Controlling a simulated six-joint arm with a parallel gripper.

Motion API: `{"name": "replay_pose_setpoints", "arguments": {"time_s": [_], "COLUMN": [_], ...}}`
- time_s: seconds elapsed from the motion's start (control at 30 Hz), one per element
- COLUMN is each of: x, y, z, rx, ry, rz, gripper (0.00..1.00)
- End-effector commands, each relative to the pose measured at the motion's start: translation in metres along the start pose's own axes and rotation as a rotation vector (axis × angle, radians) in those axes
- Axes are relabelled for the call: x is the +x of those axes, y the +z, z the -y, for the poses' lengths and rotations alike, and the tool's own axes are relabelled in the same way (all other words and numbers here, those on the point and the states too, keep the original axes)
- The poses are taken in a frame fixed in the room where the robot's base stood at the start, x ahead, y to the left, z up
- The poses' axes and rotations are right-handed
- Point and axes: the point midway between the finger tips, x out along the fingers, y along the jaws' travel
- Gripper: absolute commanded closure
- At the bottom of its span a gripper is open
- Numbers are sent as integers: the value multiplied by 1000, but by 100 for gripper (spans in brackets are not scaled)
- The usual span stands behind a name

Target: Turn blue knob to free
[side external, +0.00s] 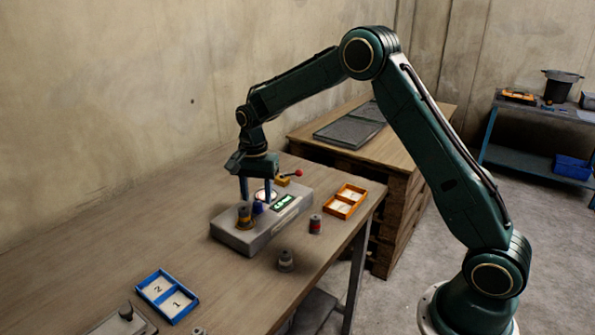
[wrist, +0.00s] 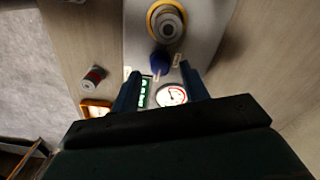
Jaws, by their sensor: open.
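The blue knob (wrist: 160,61) is on the top of the grey device (wrist: 203,42), between a ringed cylinder (wrist: 167,22) and a round gauge (wrist: 172,95). In the side external view the knob (side external: 257,208) is small and partly hidden by my gripper. My gripper (side external: 256,201) points down over the device, with its two blue fingers apart. In the wrist view the fingers of my gripper (wrist: 158,80) stand on either side of the display and gauge. The knob shows just beyond the fingertips, in line with the gap. Nothing is held. I cannot read the knob's setting.
A blue tray (side external: 167,296) lies front left. The table (side external: 110,257) is bare at left.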

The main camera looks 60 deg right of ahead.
Motion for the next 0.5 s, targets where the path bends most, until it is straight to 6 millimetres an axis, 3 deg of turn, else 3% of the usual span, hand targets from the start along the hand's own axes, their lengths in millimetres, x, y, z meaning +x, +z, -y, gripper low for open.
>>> {"name": "replay_pose_setpoints", "arguments": {"time_s": [0.2,0.5], "x": [17,19], "y": [0,0], "z": [0,0], "rx": [0,0], "ry": [1,0], "rz": [0,0], "gripper": [55,55]}}
